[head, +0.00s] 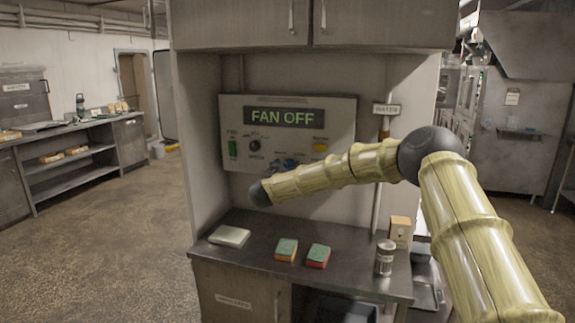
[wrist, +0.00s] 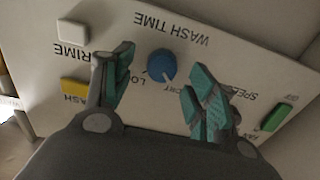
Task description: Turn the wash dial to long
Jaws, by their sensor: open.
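The wash time dial (wrist: 162,63) is a round blue knob on a pale control panel (wrist: 225,62), seen upside down in the wrist view. Its pale pointer mark faces the lower right in that picture, towards the partly hidden label ending in "ORT". A label starting with "LO" is at the lower left of the knob. My gripper (wrist: 161,73) is open, with one teal-padded finger on each side of the dial and visible gaps between. In the head view, the panel (head: 340,115) shows, but my arm blocks its lower part.
The wrist view also shows a yellow button (wrist: 76,92), a white button (wrist: 72,30) and a green switch (wrist: 276,117). The panel's display (head: 283,116) reads "FAN OFF". Sponges (head: 318,256) and a metal shaker (head: 385,258) stand on the counter (head: 260,240) below.

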